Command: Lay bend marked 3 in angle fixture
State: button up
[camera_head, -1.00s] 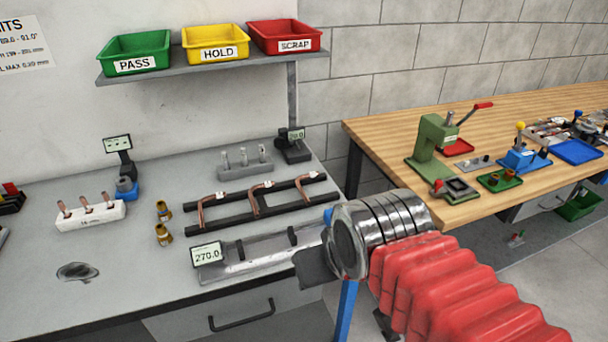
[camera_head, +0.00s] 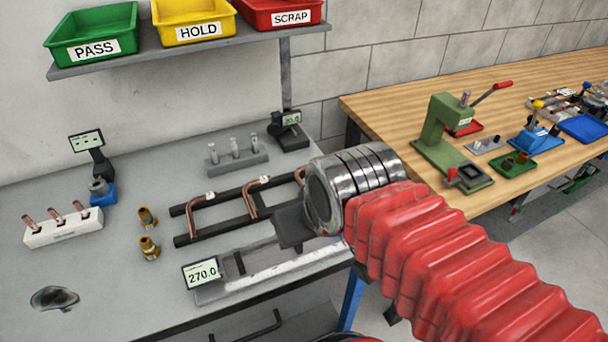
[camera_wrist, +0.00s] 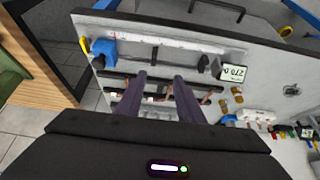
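Several copper bends with small white tags lie across two black rails on the grey bench: a left one (camera_head: 197,208), a middle one (camera_head: 251,195) and a right one (camera_head: 299,177) partly hidden by my wrist. The tag numbers are too small to read. My gripper (camera_wrist: 160,82) shows two separated fingers in the wrist view, with nothing held between them. It is above the bench, over the rail area, and a bend (camera_wrist: 206,97) shows just right of its fingers.
A length gauge with a 270.0 display (camera_head: 202,273) lies in front of the rails. Brass fittings (camera_head: 149,247), a white block (camera_head: 63,228) and a blue-based gauge (camera_head: 102,193) stand left. A shelf (camera_head: 120,60) with bins hangs above. A wooden bench (camera_head: 400,110) stands right.

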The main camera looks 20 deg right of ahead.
jog(key=shift+w+r, duration=0.1)
jog(key=w+d+r+g+h, duration=0.1)
jog(key=w+d+r+g, duration=0.2)
jog(key=w, duration=1)
jog(key=w+d+f+g, duration=0.1)
jog(key=w, duration=0.5)
jog(key=w+d+f+g+h, duration=0.1)
jog(key=w+d, duration=0.1)
jog(key=w, duration=0.5)
jog(key=shift+w+f+g, duration=0.25)
jog(key=shift+g, duration=0.05)
jog(key=shift+d, duration=0.1)
notch_tip(320, 180, down, 8)
jog(key=d, duration=0.1)
jog(key=shift+d+f, duration=0.2)
jog(key=shift+d, duration=0.15)
